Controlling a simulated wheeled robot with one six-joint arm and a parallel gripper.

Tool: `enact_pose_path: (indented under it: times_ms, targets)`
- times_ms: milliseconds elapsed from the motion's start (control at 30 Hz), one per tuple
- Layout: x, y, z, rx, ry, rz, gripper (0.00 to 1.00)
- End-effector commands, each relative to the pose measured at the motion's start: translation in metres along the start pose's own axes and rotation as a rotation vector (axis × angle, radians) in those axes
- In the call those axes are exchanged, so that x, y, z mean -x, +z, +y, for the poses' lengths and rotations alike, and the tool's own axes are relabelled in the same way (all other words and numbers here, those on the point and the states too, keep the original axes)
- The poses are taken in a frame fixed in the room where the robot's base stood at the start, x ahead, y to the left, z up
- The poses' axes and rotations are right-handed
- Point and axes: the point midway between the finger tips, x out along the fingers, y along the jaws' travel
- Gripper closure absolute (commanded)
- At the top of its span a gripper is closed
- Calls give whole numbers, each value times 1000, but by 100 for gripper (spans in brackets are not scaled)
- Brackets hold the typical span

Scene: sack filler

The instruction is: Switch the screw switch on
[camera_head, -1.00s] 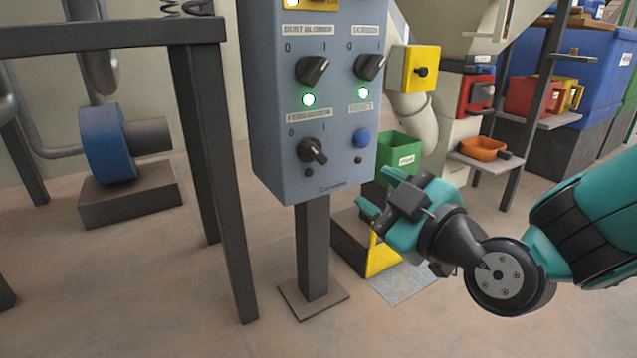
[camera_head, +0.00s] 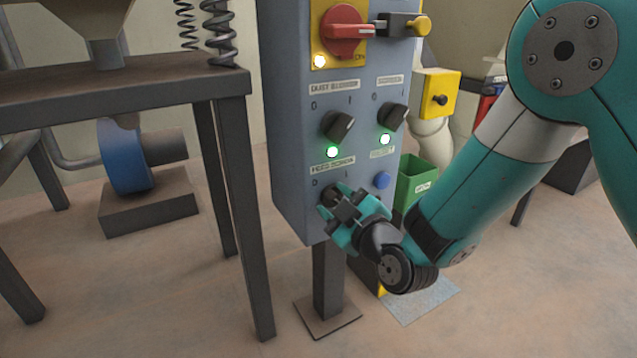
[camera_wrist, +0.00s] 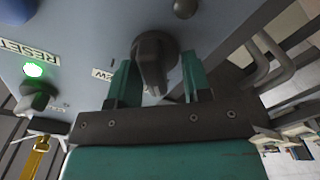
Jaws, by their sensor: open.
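The grey control panel (camera_head: 290,150) stands in front of me on a post. The feed screw switch (camera_head: 334,193) is the dark lower-left knob, mostly hidden behind my gripper (camera_head: 345,212) in the head view. In the wrist view the knob (camera_wrist: 154,58) sits between the two teal fingers of my gripper (camera_wrist: 158,80), one on each side. The fingers are open, and I cannot tell whether either touches the knob. A small dark lamp (camera_wrist: 185,8) shows beside the knob in the wrist view.
Above are the dust blower knob (camera_head: 338,125) and screen knob (camera_head: 394,115), with lit green lamps. The blue reset button (camera_head: 382,180) is right of my gripper. A red main switch (camera_head: 345,32) is higher up. A dark steel frame (camera_head: 237,180) stands left.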

Motion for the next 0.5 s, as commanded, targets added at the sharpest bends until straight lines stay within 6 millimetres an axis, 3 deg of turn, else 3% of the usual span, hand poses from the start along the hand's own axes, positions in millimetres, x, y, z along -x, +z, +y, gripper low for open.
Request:
enact_pose_path:
  times_ms: [367,500]
  targets:
    - [1,12,12,-1,21,-21,55]
    - [2,12,12,-1,21,-20,83]
